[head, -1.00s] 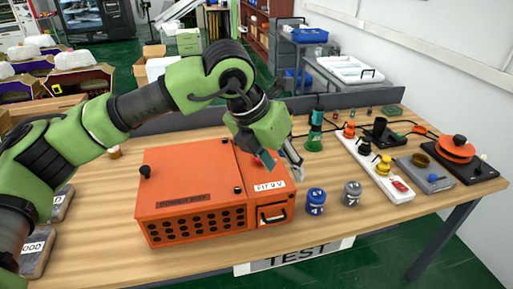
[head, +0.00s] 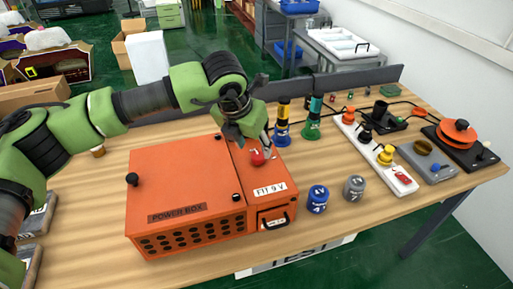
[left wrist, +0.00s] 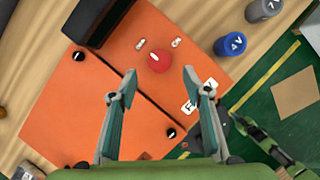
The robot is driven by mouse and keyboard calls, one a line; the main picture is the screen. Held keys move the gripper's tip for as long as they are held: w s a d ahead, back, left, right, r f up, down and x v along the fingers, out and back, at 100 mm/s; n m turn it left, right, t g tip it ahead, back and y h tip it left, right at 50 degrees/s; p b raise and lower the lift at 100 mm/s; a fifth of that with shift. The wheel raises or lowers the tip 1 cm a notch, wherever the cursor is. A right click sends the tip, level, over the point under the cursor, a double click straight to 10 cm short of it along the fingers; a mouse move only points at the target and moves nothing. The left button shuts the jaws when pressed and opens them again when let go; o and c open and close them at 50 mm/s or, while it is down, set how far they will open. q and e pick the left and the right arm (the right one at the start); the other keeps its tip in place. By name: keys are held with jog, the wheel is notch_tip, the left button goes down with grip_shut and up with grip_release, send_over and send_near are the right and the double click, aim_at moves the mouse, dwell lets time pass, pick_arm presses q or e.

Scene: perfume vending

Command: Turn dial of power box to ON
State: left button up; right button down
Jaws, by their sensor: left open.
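The orange power box (head: 190,195) sits on the wooden table, its lid closed. Its red dial (head: 257,158) is on the top of the narrower right section; it also shows in the left wrist view (left wrist: 159,61), with a small pale mark on each side. My left gripper (head: 254,143) points down just above the dial. In the left wrist view my left gripper's fingers (left wrist: 159,74) are spread wide and empty, the dial lying between and just beyond their tips.
Two upright bottle-like things, one blue-based (head: 282,125) and one green-based (head: 312,120), stand behind the gripper.

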aim_at(257, 156)
pick_arm(q)
jog(key=p+x, duration=0.1)
jog(key=x, duration=0.3)
jog(key=shift+w+f, duration=0.15)
jog(key=shift+f, duration=0.2)
jog(key=shift+d+f, duration=0.1)
jog(key=shift+f, duration=0.05)
jog(key=shift+w+f, duration=0.1)
jog(key=shift+f, duration=0.05)
jog(key=c, duration=1.1)
pick_arm(e)
jog(key=shift+w+a+r, duration=0.25)
jog(key=shift+w+r, duration=0.2)
jog(key=shift+w+a+r, duration=0.2)
jog(key=shift+w+r, duration=0.25)
